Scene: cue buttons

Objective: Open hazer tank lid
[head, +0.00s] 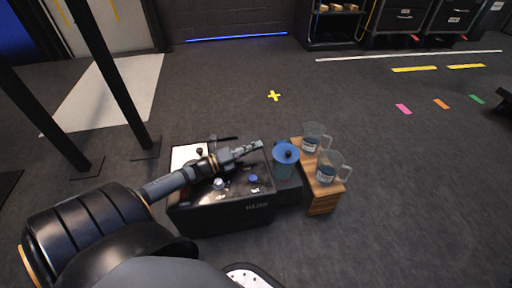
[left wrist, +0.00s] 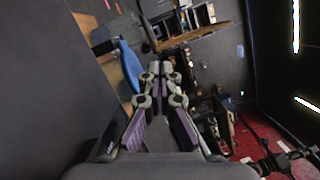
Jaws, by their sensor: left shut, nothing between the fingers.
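The black hazer (head: 233,215) stands on the floor, with knobs on its top. Its tank, at the right end, carries a round blue lid (head: 286,153) with a dark knob; the lid looks seated on the tank. My left gripper (head: 259,145) is shut and empty. It is above the hazer's top, just left of the lid, with a small gap in the picture. In the left wrist view, the shut fingertips (left wrist: 160,68) point away from the camera, and the blue lid (left wrist: 130,65) appears edge-on to their left. My right gripper is not in view.
A wooden stand (head: 323,204) right of the tank holds two clear jugs (head: 313,138) (head: 328,168) with dark labels. Black posts (head: 118,88) stand at the left. Black cases (head: 401,18) are at the back. The floor beyond the hazer is clear, with tape marks.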

